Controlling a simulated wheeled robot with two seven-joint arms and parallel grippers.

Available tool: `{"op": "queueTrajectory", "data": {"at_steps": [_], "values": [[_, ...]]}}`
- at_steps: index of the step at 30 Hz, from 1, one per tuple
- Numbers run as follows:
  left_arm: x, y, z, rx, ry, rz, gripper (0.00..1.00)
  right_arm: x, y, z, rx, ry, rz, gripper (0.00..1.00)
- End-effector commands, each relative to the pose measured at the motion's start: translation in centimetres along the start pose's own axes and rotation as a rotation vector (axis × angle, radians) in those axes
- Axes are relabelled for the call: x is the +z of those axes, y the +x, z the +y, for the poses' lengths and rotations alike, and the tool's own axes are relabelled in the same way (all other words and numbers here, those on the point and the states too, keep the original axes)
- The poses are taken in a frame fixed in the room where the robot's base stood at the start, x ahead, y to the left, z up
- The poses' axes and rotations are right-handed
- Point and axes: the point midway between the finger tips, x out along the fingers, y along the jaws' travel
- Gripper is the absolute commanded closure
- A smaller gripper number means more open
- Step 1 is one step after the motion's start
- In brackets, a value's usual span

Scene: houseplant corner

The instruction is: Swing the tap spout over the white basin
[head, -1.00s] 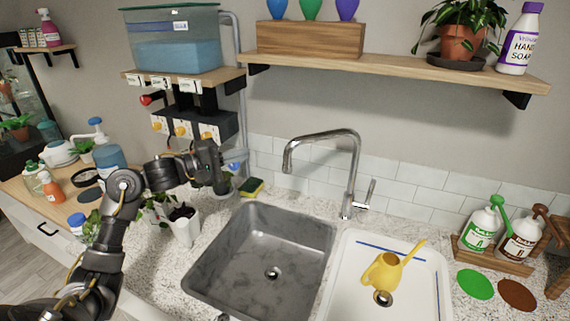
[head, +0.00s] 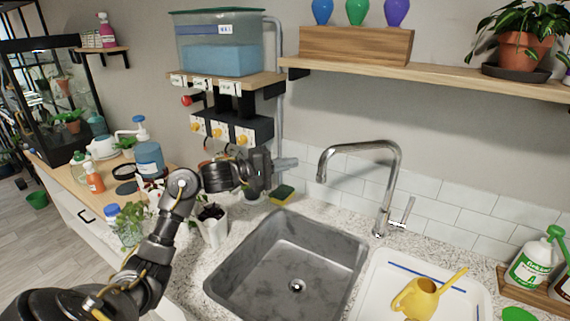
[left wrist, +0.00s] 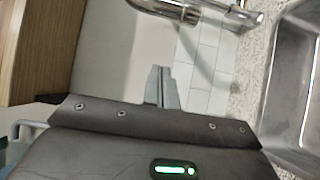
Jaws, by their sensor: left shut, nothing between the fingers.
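The chrome tap (head: 391,185) stands behind the sinks, with its lever at the right of its base. Its arched spout (head: 358,147) points left, with the outlet above the back of the grey basin (head: 262,262). The white basin (head: 376,289) lies to the right and holds a yellow watering can (head: 419,298). My left gripper (head: 292,163) is shut and empty, just left of the spout's outlet and apart from it in the head view. In the left wrist view the shut fingers (left wrist: 160,84) point toward the wall, with the chrome tap (left wrist: 205,12) beyond them. My right gripper is not in view.
A green and yellow sponge (head: 282,194) lies behind the grey basin, below my left gripper. A white pot with a plant (head: 212,229) stands left of that basin. The valve box (head: 225,128) hangs on the wall behind my arm. A wooden shelf (head: 450,85) runs above the tap.

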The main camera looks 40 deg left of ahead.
Motion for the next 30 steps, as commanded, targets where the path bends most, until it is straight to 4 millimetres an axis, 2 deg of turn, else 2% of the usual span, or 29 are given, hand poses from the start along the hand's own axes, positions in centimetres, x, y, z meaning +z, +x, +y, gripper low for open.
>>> {"op": "queueTrajectory", "data": {"at_steps": [3, 9, 12, 18, 30], "values": [[0.1, 2.7, 0.4, 0.003, -0.004, -0.002, 1.00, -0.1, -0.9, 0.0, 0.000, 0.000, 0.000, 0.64], [0.1, 6.7, 0.3, 0.002, -0.003, -0.002, 1.00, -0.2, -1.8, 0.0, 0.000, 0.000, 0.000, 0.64], [1.6, 6.0, 0.2, -0.002, 0.001, -0.002, 1.00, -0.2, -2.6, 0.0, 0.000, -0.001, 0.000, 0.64], [3.4, 5.4, 0.1, -0.001, 0.000, -0.001, 1.00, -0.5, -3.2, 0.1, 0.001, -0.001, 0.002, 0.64], [3.8, 5.2, 0.0, 0.000, 0.000, 0.000, 1.00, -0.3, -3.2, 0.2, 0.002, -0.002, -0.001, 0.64]]}}
